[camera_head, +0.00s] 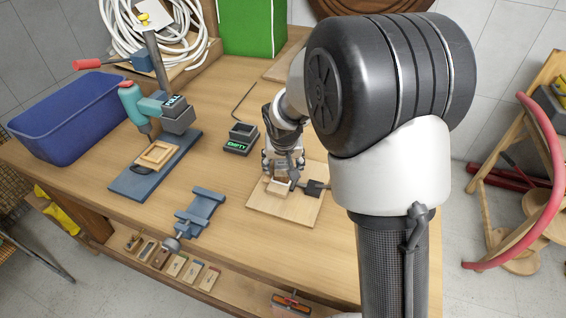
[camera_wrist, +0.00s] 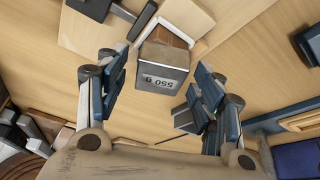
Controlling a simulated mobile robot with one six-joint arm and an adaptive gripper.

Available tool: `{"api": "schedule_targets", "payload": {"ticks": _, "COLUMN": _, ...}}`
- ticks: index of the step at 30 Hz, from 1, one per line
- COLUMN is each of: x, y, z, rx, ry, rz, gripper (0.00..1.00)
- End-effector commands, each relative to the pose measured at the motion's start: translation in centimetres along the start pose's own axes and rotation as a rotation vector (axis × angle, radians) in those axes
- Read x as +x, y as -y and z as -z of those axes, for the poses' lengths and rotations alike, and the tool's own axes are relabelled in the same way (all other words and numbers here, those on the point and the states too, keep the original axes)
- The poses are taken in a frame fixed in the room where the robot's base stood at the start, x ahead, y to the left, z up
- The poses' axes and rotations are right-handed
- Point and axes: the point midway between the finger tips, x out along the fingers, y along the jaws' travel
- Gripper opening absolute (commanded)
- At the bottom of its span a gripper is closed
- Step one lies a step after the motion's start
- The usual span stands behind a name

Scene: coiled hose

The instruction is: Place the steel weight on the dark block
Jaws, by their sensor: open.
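The steel weight (camera_wrist: 162,75) is a grey block with a brown top, marked 550 g. In the wrist view it stands upside down in the picture, centred between my open fingers (camera_wrist: 157,88) with a gap on both sides. In the head view my gripper (camera_head: 281,176) points down over the wooden board (camera_head: 288,212), and it partly hides the weight there. A dark block (camera_head: 313,188) lies on the board just right of my gripper, with a thin bar on its left side. It also shows at the top left of the wrist view (camera_wrist: 92,8).
A dark device reading EMPTY (camera_head: 240,138) stands left behind my gripper. A blue vise (camera_head: 200,207), a drill stand (camera_head: 155,165) and a blue bin (camera_head: 68,118) are further left. A green box (camera_head: 248,27) stands behind. Bare tabletop lies between them.

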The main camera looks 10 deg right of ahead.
Motion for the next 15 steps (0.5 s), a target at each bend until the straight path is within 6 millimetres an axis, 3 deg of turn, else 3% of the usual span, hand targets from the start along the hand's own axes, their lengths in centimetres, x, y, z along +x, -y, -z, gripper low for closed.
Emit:
{"api": "schedule_targets", "payload": {"ticks": 5, "x": -2.6, "y": 0.0, "z": 0.2, "rx": -0.001, "ry": -0.003, "rz": 0.001, "gripper": 0.61}}
{"api": "schedule_targets", "payload": {"ticks": 15, "x": -9.8, "y": 0.0, "z": 0.2, "rx": 0.0, "ry": -0.003, "rz": 0.001, "gripper": 0.61}}
